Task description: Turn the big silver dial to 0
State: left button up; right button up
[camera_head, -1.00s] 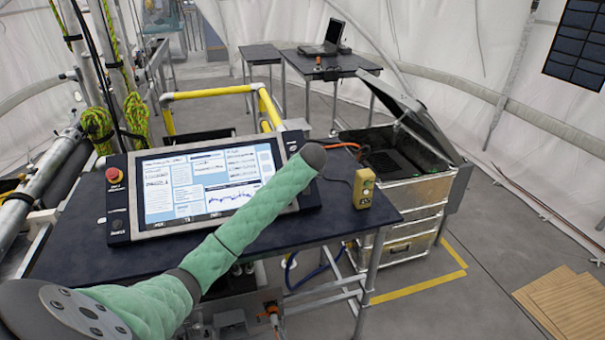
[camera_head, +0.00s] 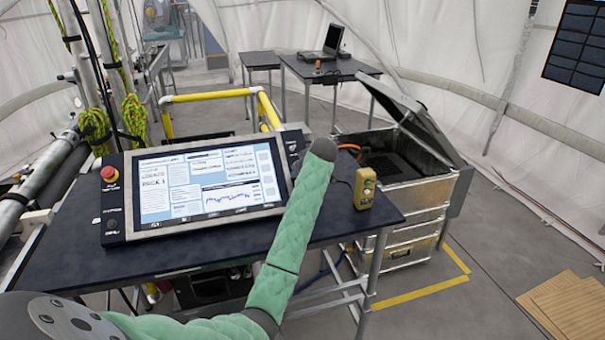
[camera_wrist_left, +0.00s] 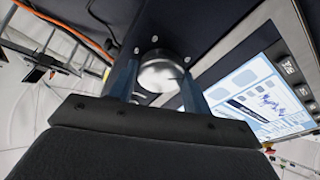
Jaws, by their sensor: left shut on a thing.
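The big silver dial (camera_wrist_left: 160,74) is round and shiny, on the dark panel beside the console's screen in the left wrist view. My left gripper (camera_wrist_left: 158,88) has one finger on each side of it and is shut on it. The dial's markings cannot be read. In the head view my green left arm reaches to the right end of the console (camera_head: 210,186), and its dark wrist hides the gripper and the dial. My right gripper is not in view.
The console stands on a dark table (camera_head: 180,258) with a red button (camera_head: 109,174) at its left. A yellow handheld box (camera_head: 365,188) stands close to the right of my arm. An open metal case (camera_head: 412,195) is beyond it.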

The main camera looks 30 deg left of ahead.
pick_arm(q)
jog(key=shift+n, duration=0.8)
jog(key=o, duration=0.9)
jog(key=shift+o, duration=0.3)
jog(key=shift+d+r+b, duration=0.15)
jog(key=shift+d+b, duration=0.05)
jog(key=shift+b, duration=0.2)
jog(key=shift+b+v, duration=0.5)
jog(key=shift+v, duration=0.4)
jog(key=shift+b+v, duration=0.9)
jog(key=shift+v, duration=1.95)
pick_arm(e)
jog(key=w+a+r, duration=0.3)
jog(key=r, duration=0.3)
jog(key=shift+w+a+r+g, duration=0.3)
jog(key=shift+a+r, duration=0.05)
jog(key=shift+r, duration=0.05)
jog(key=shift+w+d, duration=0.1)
